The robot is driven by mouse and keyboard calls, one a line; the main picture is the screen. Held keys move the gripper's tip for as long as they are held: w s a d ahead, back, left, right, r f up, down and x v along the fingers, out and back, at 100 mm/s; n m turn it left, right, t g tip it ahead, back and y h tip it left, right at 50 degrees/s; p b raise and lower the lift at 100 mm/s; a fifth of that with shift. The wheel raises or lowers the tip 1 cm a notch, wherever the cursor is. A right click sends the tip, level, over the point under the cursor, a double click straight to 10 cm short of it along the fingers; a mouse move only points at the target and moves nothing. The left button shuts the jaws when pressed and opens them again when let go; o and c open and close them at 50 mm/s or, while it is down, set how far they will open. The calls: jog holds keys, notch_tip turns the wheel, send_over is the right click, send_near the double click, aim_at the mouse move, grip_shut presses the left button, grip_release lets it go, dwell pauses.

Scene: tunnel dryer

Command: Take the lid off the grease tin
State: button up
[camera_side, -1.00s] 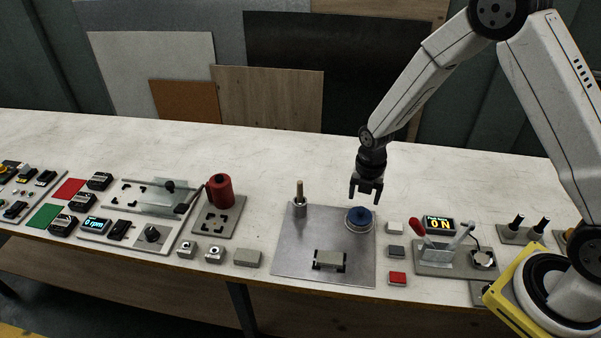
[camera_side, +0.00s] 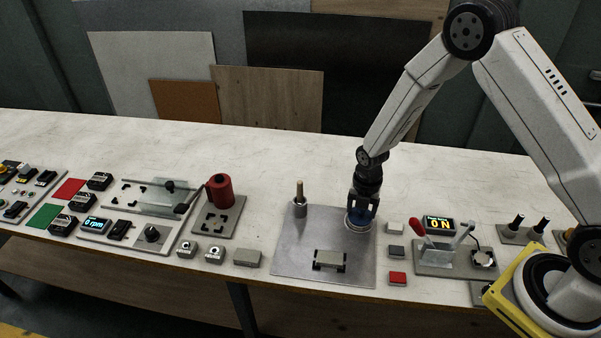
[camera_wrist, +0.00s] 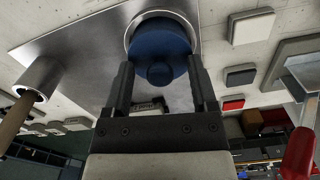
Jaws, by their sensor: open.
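The grease tin (camera_side: 350,226) stands at the back right of a grey metal plate (camera_side: 290,255). Its silver rim (camera_wrist: 128,32) shows in the wrist view around a blue lid (camera_wrist: 158,38) with a round knob (camera_wrist: 159,74) on top. The lid is on the tin. My gripper (camera_side: 362,217) points down over the tin, its fingers open. In the wrist view the open fingers (camera_wrist: 160,75) lie on either side of the knob, and I see no contact with it. In the side view the fingers hide most of the lid.
A metal cup with a brush-like handle (camera_side: 300,200) stands at the plate's back left, and a grey block on a holder (camera_side: 329,261) at its front. Small grey, dark and red blocks (camera_side: 397,279) line the right, beside the force-gauge fixture (camera_side: 448,252). Bench behind is clear.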

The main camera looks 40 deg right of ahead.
grip_shut()
jog(key=shift+r, duration=0.1)
dwell(0.3)
jog(key=shift+r, duration=1)
jog(key=s+r, duration=1)
jog(key=s, duration=0.4)
jog(key=shift+r, duration=0.4)
jog(key=shift+a, duration=0.1)
